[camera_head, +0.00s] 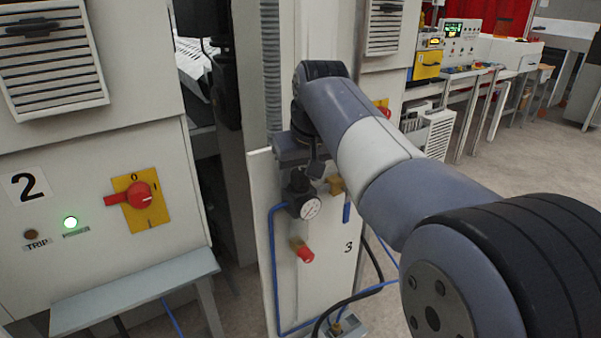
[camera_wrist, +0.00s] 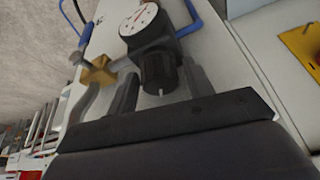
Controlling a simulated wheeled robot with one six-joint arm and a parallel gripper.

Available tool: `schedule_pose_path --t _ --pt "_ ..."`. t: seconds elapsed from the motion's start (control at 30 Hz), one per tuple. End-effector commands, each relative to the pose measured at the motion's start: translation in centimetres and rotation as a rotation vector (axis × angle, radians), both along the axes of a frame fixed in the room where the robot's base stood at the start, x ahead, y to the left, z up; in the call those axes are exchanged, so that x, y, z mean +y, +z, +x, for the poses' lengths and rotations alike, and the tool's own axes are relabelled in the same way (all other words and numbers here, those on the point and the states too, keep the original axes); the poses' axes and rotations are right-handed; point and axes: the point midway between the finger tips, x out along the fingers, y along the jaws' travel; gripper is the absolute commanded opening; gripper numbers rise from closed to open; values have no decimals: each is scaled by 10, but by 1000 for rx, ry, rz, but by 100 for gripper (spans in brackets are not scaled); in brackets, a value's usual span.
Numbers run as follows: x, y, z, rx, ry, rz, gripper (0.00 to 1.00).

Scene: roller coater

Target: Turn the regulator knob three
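The regulator, with a round white gauge (camera_head: 311,208), is mounted on the white panel marked 3 (camera_head: 349,247). In the wrist view its gauge (camera_wrist: 138,19) is at the top, and the black ribbed regulator knob (camera_wrist: 158,70) is below it, nearer my camera. My gripper (camera_wrist: 160,74) is open, with one dark finger on each side of the knob. A gap shows beside the left finger; whether the right finger touches cannot be told. In the head view my gripper (camera_head: 309,168) is just above the regulator, and the knob is largely hidden.
A brass fitting (camera_wrist: 98,72) sits beside the regulator. A red-handled valve (camera_head: 304,254) is lower on the panel. Blue tubing (camera_head: 272,260) runs down its left edge. A machine marked 2 (camera_head: 27,186), with a red rotary switch (camera_head: 140,196), stands left.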

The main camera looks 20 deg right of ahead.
Motion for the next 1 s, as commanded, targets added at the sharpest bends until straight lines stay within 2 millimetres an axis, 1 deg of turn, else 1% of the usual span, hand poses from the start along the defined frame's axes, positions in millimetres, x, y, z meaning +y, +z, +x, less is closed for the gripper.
schedule_pose_path --t 0.03,0.4,0.47,0.77,1.0 --pt "0 0 0 0 0 0 45" --pt "0 0 0 0 0 0 15" --pt "0 0 0 0 0 0 11" --pt "0 2 0 0 51 1 11" --pt "-1 3 0 0 198 2 11"
